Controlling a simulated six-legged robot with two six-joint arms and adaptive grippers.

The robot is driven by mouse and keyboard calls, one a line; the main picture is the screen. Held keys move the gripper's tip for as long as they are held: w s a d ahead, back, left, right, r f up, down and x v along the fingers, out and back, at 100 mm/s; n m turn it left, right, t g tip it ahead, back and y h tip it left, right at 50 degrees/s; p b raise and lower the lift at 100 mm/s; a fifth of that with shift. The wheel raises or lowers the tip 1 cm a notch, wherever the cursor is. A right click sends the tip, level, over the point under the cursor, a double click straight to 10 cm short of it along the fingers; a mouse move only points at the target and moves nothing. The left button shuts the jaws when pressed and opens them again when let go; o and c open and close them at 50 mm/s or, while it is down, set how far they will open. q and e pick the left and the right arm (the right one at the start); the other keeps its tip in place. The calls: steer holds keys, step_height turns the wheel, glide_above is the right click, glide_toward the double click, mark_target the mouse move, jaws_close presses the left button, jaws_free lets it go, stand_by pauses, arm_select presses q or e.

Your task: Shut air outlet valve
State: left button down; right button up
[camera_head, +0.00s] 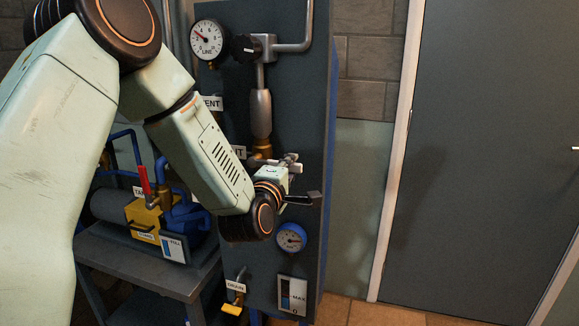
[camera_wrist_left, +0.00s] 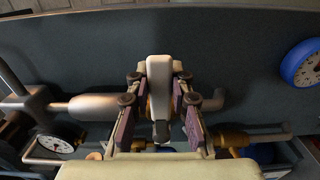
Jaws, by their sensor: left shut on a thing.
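My left gripper (camera_head: 288,165) is at the dark panel, beside a brass fitting (camera_head: 262,147) below the vertical grey cylinder. A label (camera_head: 239,152), partly covered by my arm, is next to it; only its last letters show. In the left wrist view, my left gripper (camera_wrist_left: 160,112) has its purple-padded fingers on both sides of a pale grey lever handle (camera_wrist_left: 160,75) and is shut on it. The handle stands in front of a horizontal grey pipe in that view. In the head view the handle is mostly hidden by the gripper. My right gripper is not in view.
A LINE gauge (camera_head: 208,40) and a black-knobbed valve (camera_head: 246,47) are higher on the panel. A blue gauge (camera_head: 291,238) and a drain valve with a yellow handle (camera_head: 232,308) are below. A compressor with a red lever (camera_head: 145,180) stands left. A grey door (camera_head: 480,150) is right.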

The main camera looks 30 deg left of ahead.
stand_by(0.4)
arm_select(q)
steer(key=c, duration=1.2)
jaws_free()
steer(key=shift+a+f, duration=0.1)
steer(key=shift+o, duration=0.2)
steer(key=shift+s, duration=0.1)
steer(key=v, duration=0.7)
steer(key=shift+s, duration=0.2)
